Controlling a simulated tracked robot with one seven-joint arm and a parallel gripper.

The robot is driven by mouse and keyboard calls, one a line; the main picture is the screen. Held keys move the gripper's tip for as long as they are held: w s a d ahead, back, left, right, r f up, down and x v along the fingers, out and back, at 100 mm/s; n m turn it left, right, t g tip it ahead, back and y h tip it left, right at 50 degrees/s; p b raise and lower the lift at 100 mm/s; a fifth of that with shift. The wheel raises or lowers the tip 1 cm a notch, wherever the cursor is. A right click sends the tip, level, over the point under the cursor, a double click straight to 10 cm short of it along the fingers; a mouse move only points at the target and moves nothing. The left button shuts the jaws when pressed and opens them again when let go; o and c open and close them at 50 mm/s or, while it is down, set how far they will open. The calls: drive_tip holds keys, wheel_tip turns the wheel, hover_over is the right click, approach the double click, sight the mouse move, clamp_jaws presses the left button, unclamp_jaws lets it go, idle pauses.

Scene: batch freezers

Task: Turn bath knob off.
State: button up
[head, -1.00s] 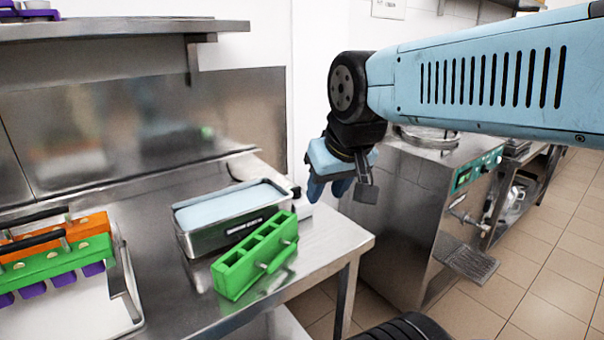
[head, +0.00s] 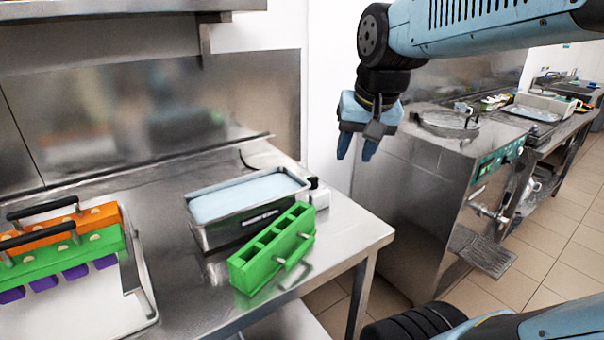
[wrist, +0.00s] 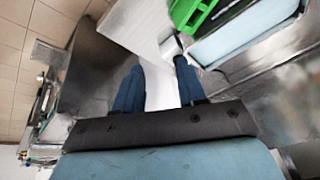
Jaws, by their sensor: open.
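The bath (head: 212,237) is a steel tub of pale blue liquid on the steel table. A small light-coloured control box (head: 317,194) with a dark top sits at its right end; I cannot make out the knob's position on it. In the wrist view the box (wrist: 171,46) shows just beyond the fingertips, near the right finger, with the bath (wrist: 258,40) to its right. My gripper (head: 355,153) is open and empty, fingers pointing down, above and to the right of the box, apart from it.
A green mould (head: 270,250) stands in front of the bath. Orange and green moulds (head: 70,255) sit over a tray at left. A steel batch freezer (head: 420,200) stands right of the table, across a floor gap. A shelf (head: 120,28) hangs above.

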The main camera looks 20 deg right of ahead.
drive_tip(key=w+m+g, duration=0.2)
drive_tip(key=w+m, duration=0.4)
drive_tip(key=w, duration=0.6)
drive_tip(key=m+g, duration=0.2)
drive_tip(key=m, duration=0.3)
hover_over(314, 177)
wheel_tip(314, 177, down, 4)
wheel_tip(314, 177, down, 14)
drive_tip(key=shift+r, duration=0.2)
